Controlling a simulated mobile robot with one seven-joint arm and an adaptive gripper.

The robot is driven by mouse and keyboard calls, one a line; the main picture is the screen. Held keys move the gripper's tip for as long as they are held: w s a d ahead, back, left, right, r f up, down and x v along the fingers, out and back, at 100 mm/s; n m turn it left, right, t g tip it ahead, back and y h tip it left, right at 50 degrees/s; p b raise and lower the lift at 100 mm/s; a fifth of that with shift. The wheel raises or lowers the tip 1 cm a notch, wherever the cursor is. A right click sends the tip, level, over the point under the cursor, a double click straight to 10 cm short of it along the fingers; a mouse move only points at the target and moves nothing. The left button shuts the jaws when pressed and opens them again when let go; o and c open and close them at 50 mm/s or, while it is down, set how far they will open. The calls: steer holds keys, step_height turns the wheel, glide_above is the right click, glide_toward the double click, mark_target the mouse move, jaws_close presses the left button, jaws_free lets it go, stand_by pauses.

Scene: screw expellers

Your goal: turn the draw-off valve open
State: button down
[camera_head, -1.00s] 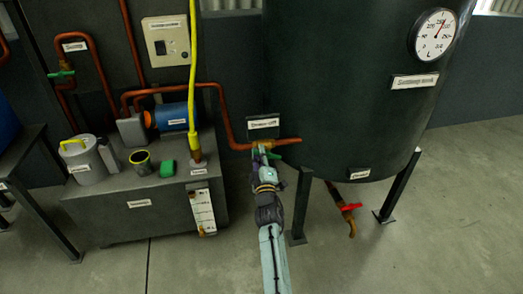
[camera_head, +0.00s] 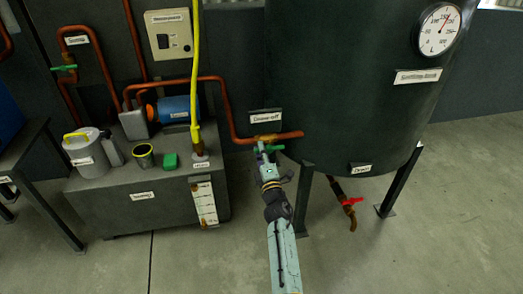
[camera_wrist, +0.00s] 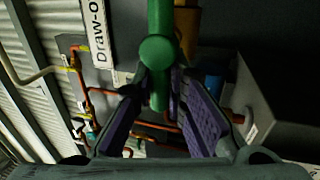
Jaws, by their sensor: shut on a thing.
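The draw-off valve (camera_head: 268,138) is a brass body on the copper pipe at the tank's left side, under a label reading "Draw-off". Its green handle (camera_head: 277,148) shows just below the body, partly hidden by my gripper. My gripper (camera_head: 262,148) is at the handle, shut on it. In the wrist view, the green handle (camera_wrist: 160,50) runs down between the purple pads of my gripper (camera_wrist: 163,110), its round boss facing the camera. Part of the brass body (camera_wrist: 187,30) shows behind it. I cannot tell the exact handle angle.
The dark tank (camera_head: 340,90) stands to the right on legs, with a gauge (camera_head: 439,30) and a red-handled drain valve (camera_head: 350,201) below. Open floor lies in front.

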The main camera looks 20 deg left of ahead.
steer(key=c, duration=1.6)
jaws_free()
steer(key=shift+d, duration=0.1)
steer(key=v, duration=1.2)
